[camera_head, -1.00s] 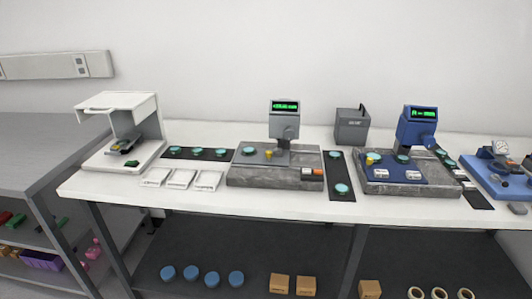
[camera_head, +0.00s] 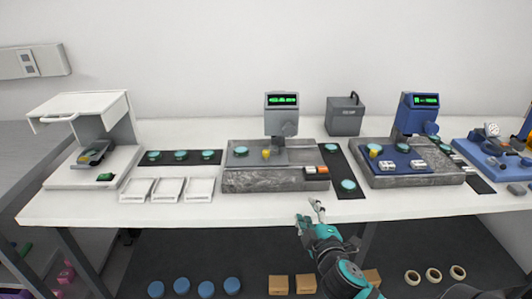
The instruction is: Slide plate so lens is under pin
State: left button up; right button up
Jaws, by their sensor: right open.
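Two gauge stations stand on the white bench. The grey gauge head (camera_head: 282,112) stands over a granite block (camera_head: 262,181) bearing a grey plate (camera_head: 252,159). The blue gauge head (camera_head: 418,112) stands over another block with a blue plate (camera_head: 397,162) and a teal lens (camera_head: 403,147). The pin tips are too small to make out. My right gripper (camera_head: 310,213) is open and empty at the bench's front edge, apart from both plates. My left gripper is out of view.
Dark mats hold more teal discs (camera_head: 180,155). White trays (camera_head: 168,190) lie left of the grey station. A white instrument (camera_head: 90,140) stands far left, a grey box (camera_head: 344,117) between the stations. Blue discs (camera_head: 181,285) and wooden blocks (camera_head: 278,284) are on the shelf below.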

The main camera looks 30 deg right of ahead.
jog(key=w+r+n+t+y, duration=0.25)
jog(key=r+n+y, duration=0.4)
jog(key=n, duration=0.35)
jog(key=w+r+n+t+y, duration=0.2)
jog(key=w+r+n+y, duration=0.4)
jog(key=n, duration=0.5)
jog(key=d+n+g, duration=0.3)
jog(key=n+g, duration=0.1)
jog(key=n, duration=0.3)
jog(key=n+g+h+p, duration=0.2)
jog(key=h+p, duration=0.1)
send_near(271, 164)
jog(key=shift+y, duration=0.25)
jog(key=w, duration=0.3)
jog(key=w+a, duration=0.1)
jog(key=w, duration=0.5)
jog(key=shift+w+a, duration=0.1)
jog(key=shift+a, duration=0.25)
grip_shut()
